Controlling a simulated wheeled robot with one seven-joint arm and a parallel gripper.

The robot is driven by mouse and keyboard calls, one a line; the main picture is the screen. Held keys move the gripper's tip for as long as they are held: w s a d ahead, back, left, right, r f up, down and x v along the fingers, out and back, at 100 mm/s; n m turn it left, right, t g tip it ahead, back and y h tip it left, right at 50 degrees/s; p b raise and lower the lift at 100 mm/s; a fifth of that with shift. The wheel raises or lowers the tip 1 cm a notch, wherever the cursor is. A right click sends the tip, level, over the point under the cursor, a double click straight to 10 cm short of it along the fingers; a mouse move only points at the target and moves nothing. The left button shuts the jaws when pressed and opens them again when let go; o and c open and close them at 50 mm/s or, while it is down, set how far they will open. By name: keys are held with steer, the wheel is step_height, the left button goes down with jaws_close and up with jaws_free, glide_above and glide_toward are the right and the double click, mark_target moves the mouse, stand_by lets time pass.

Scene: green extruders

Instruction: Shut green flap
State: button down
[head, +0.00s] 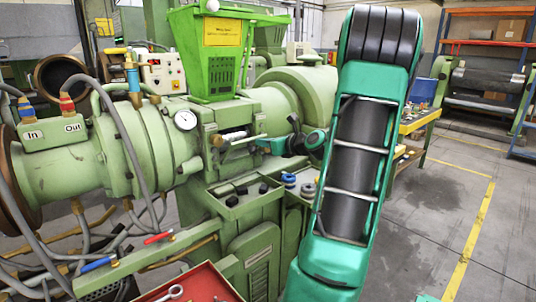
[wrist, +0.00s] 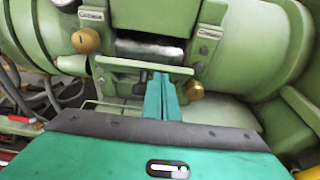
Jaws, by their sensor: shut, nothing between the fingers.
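The green flap (head: 246,140) is on the front of the green extruder, below a small opening. In the wrist view the flap (wrist: 120,72) is a narrow green plate that lies lowered under the dark opening (wrist: 150,45), and a pale metal surface shows inside. My gripper (head: 261,143) is at the right end of the flap in the head view. In the wrist view its teal fingers (wrist: 161,80) are together and empty, and their tips overlap the flap's right half. I cannot tell whether they touch it.
Brass knobs (wrist: 86,41) (wrist: 194,88) sit at both sides of the opening. A green hopper (head: 220,55) stands above it. A tray with black knobs (head: 240,197) is below. Hoses and a red tool tray (head: 205,285) are at the lower left. Open floor lies right.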

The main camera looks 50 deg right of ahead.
steer(key=w+r, duration=0.1)
steer(key=w, duration=0.1)
steer(key=w+r, duration=0.1)
steer(key=r, duration=0.1)
steer(key=w+r, duration=0.1)
steer(key=w, duration=0.1)
steer(key=shift+w+d+r, duration=0.25)
steer(key=shift+w+d, duration=0.1)
steer(key=shift+w+d+r, duration=0.15)
steer(key=shift+w+r, duration=0.1)
steer(key=shift+w, duration=0.35)
steer(key=shift+w+d+r, duration=0.1)
steer(key=shift+w+r, duration=0.1)
steer(key=shift+w, duration=0.4)
step_height(320, 180, up, 10)
steer(key=s, duration=0.2)
steer(key=shift+a+f, duration=0.15)
steer(key=shift+a+f, duration=0.1)
